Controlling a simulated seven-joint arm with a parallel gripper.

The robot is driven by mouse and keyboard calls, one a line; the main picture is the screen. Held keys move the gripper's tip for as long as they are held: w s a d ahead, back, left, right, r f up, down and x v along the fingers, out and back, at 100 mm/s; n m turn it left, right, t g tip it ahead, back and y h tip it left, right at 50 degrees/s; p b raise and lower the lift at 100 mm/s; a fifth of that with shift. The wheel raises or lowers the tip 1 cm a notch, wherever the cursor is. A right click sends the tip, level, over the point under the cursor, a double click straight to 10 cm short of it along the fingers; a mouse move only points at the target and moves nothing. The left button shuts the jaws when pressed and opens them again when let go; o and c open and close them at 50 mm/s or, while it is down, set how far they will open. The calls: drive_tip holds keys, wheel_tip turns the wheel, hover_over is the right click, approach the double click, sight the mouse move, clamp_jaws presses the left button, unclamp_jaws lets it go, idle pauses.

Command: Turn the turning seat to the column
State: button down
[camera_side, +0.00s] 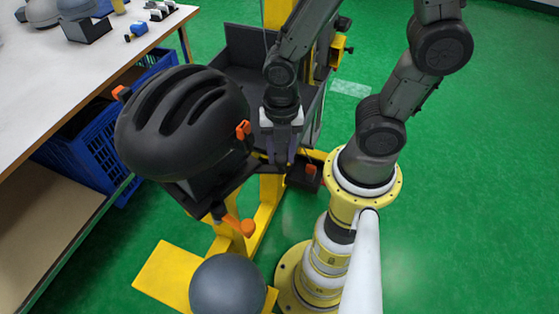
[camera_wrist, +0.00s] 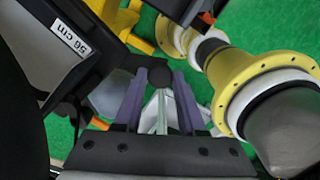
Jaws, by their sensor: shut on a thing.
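The turning seat (camera_side: 212,192) is a dark bracket with orange clamps, carrying a black ribbed helmet (camera_side: 180,120). It reaches out to the left of the yellow column (camera_side: 276,15). My gripper (camera_side: 279,160) points down at the right end of the seat, next to the column. How the knob joins the seat is hidden. An orange-tipped lever (camera_side: 240,226) hangs under the seat.
A grey ball-shaped anvil (camera_side: 228,285) sits on the yellow base below. A dark open tray (camera_side: 255,48) stands behind the seat. A workbench (camera_side: 60,75) with a blue crate (camera_side: 90,150) is at left. Green floor is free at right.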

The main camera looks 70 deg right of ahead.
drive_tip(key=w+d+n, duration=0.3)
drive_tip(key=d+n, duration=0.1)
drive_tip(key=d, duration=0.1)
drive_tip(key=shift+w+d, duration=0.15)
drive_tip(key=shift+d, duration=0.05)
drive_tip(key=shift+w+d+r, duration=0.1)
idle(0.6)
drive_tip(key=c, duration=0.5)
unclamp_jaws()
wheel_tip(320, 180, up, 14)
idle(0.4)
